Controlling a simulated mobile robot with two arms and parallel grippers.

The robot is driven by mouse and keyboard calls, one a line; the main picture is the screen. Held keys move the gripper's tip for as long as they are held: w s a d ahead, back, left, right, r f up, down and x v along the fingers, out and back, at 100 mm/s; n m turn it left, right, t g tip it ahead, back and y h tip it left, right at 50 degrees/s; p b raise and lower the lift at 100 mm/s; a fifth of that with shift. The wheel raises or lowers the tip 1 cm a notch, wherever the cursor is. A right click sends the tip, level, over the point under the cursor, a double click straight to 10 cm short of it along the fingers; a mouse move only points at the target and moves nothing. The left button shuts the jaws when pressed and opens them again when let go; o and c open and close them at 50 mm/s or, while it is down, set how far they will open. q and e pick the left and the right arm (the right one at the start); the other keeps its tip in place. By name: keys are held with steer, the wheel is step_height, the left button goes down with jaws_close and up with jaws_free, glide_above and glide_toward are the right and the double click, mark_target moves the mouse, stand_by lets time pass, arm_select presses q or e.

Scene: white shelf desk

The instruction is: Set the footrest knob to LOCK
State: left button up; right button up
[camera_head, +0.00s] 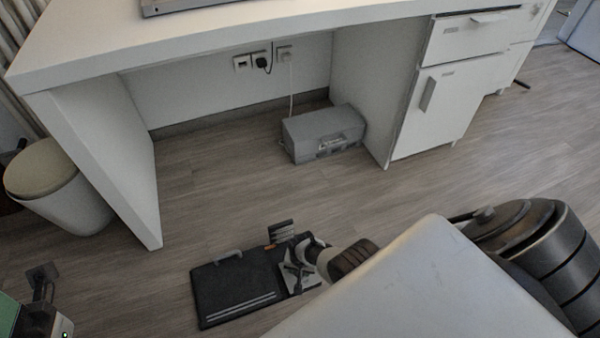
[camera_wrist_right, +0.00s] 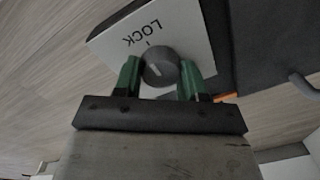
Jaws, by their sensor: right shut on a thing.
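The footrest (camera_head: 215,300) is a dark flat board on the floor with a handle and two light strips.
The white desk (camera_head: 120,180) stands behind the footrest, with a cabinet (camera_head: 450,100) at right. A grey box (camera_head: 320,130) lies under it near wall sockets (camera_head: 262,60). A bin (camera_head: 60,200) stands at left. The floor between desk and footrest is clear.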

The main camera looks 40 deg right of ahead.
stand_by(0.5)
steer(key=o, duration=0.9)
steer(key=shift+o, duration=0.2)
